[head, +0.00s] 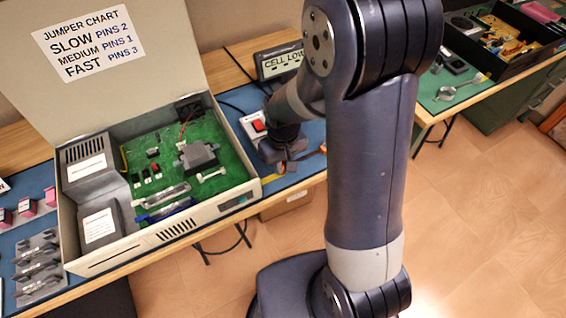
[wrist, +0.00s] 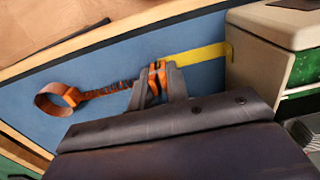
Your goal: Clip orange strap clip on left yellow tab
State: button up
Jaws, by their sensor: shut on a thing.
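My gripper (wrist: 159,78) is shut on the orange strap clip (wrist: 157,76), just above or at the blue mat. A coiled orange cord (wrist: 110,89) runs left from the clip to an orange wrist cuff (wrist: 58,98). The clip and tab look apart. In the head view my gripper (head: 286,166) is beside the case's right wall, and the clip is mostly hidden.
The open beige case (head: 165,235) holds a green circuit board (head: 165,152). A red switch box (head: 254,124) and a "CELL LOW" display (head: 279,62) stand behind my gripper. The table's wooden edge (head: 305,184) is close in front. Another bench (head: 450,95) stands at right.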

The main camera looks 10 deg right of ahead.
jog(key=shift+f, duration=0.25)
jog(key=o, duration=0.8)
jog(key=shift+o, duration=0.5)
jog(key=shift+o, duration=1.4)
jog(key=shift+r+p, duration=0.45)
jog(key=shift+r, duration=0.3)
jog(key=shift+r+p, duration=2.3)
jog(key=shift+r, duration=0.65)
